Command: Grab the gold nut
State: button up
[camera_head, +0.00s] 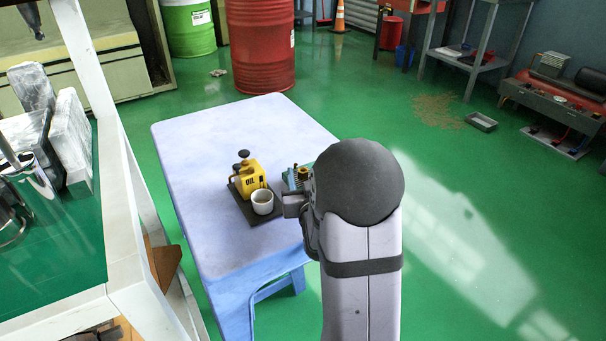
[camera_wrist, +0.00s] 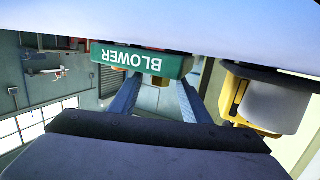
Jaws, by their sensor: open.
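A small gold-coloured piece (camera_head: 302,174), perhaps the gold nut, shows beside my gripper at the right side of the table; its shape is too small to make out. In the wrist view a gold-brown piece (camera_wrist: 149,98) shows between the fingers, partly hidden by the green BLOWER block. I cannot tell whether it is the nut. My gripper (camera_wrist: 160,86) is open, its two fingers apart on either side of that piece. In the head view my gripper (camera_head: 291,203) is low over the table, partly hidden by my own arm.
A green block marked BLOWER (camera_wrist: 140,60) is close to the fingers. A yellow oil can (camera_head: 250,182) and a white cup (camera_head: 262,203) stand on a dark tray (camera_head: 238,198) left of my gripper. The left and front of the pale table (camera_head: 200,150) are clear.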

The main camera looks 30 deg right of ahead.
grip_shut()
notch_tip(320, 180, up, 10)
jog(key=p, duration=0.3)
jog(key=shift+p, duration=0.35)
